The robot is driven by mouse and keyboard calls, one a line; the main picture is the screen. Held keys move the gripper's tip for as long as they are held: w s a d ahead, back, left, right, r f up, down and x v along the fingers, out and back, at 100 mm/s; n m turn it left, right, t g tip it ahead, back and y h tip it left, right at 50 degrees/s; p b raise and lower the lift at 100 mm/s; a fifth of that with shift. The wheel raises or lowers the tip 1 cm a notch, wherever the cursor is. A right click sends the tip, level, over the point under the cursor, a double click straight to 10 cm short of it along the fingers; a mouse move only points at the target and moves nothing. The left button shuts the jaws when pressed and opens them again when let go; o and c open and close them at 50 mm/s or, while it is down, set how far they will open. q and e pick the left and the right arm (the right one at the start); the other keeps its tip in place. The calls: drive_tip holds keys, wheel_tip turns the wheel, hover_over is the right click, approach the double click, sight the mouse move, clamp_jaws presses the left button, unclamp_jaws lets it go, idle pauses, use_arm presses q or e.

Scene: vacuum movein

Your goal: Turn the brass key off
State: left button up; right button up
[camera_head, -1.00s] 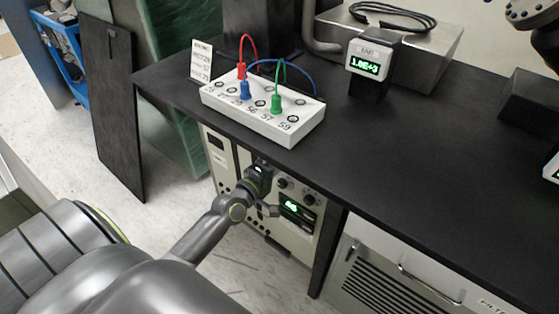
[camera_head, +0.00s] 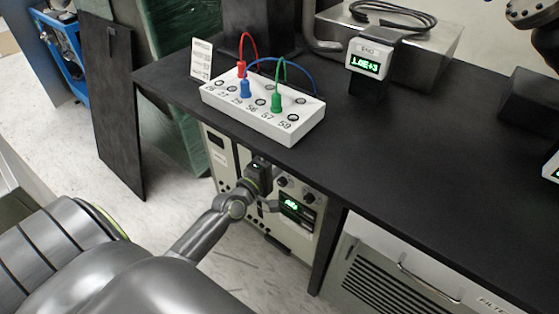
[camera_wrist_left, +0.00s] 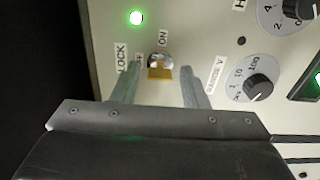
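The brass key (camera_wrist_left: 160,72) sits in a round lock on the pale instrument panel (camera_wrist_left: 205,45). In the left wrist view an ON label is above the key and a LOCK label is to its left. Another label beside the left finger is partly covered. My left gripper (camera_wrist_left: 161,68) is open, with one finger on each side of the key and visible gaps between. In the head view my left gripper (camera_head: 262,182) is at the front panel under the bench, and the key is hidden there. My right gripper is not in view.
A green light (camera_wrist_left: 136,18) is lit above the lock. Range knobs (camera_wrist_left: 258,88) are right of the key. The black bench top (camera_head: 400,150) overhangs the panel and carries a white socket box (camera_head: 290,130) with coloured cables and a lit gauge (camera_head: 372,58).

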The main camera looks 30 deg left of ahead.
use_arm(q)
drive_tip(key=shift+o, duration=0.3)
drive_tip(key=s+a+b, duration=0.1)
drive_tip(key=s+b, duration=0.2)
drive_tip(key=s, duration=1.4)
drive_tip(key=shift+s+a+b, duration=0.15)
drive_tip(key=shift+b, duration=0.25)
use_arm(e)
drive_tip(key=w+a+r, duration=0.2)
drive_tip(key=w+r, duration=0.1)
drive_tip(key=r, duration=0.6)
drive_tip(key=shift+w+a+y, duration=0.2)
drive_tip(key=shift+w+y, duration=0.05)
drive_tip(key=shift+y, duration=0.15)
